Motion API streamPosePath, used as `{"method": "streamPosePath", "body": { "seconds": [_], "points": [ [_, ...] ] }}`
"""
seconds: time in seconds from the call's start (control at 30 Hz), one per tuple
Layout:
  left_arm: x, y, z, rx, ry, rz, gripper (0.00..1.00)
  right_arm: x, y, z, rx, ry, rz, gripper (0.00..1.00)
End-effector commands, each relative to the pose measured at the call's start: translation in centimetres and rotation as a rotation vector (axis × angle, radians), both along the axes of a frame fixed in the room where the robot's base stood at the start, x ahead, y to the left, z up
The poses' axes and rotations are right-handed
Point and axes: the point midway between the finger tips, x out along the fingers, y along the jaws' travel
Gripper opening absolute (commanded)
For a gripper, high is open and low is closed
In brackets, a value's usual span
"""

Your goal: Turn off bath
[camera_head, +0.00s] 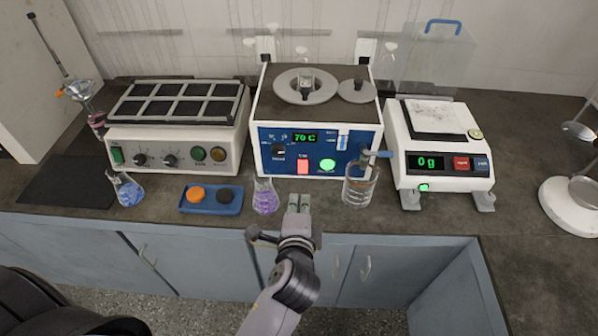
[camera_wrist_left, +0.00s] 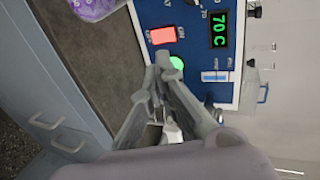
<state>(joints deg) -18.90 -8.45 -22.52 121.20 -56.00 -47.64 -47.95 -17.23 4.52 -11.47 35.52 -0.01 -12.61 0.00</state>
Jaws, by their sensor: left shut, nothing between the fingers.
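The bath (camera_head: 317,105) is the middle unit with a blue front panel and round lids on top. Its display (camera_head: 305,138) reads 70 °C. A red lit switch (camera_head: 303,167) and a round green lit button (camera_head: 328,165) sit low on the panel. In the left wrist view the red switch (camera_wrist_left: 163,35) and green button (camera_wrist_left: 177,64) lie just beyond the fingertips. My left gripper (camera_head: 299,201) is shut and empty, in front of the panel and below the red switch. It also shows in the wrist view (camera_wrist_left: 158,68), partly over the panel's edge. The right gripper is out of view.
A purple flask (camera_head: 265,197) stands just left of the gripper, and a glass beaker (camera_head: 359,187) to its right. A blue tray (camera_head: 211,207) with two round pieces lies further left. A scale (camera_head: 437,150) stands right, a block heater (camera_head: 178,125) left.

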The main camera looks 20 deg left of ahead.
Motion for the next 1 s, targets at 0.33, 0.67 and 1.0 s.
{"method": "streamPosePath", "body": {
  "seconds": [0.33, 0.67, 1.0],
  "points": [
    [1.6, 0.4, -0.6, 0.000, 0.000, 0.000, 0.00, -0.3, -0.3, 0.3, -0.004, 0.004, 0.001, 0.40],
    [7.9, 2.2, -3.0, 0.001, 0.000, 0.000, 0.00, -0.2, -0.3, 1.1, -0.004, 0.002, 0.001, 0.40],
    [12.1, 3.4, -4.8, -0.002, 0.001, -0.001, 0.00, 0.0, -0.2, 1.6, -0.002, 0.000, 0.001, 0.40]
  ]
}}
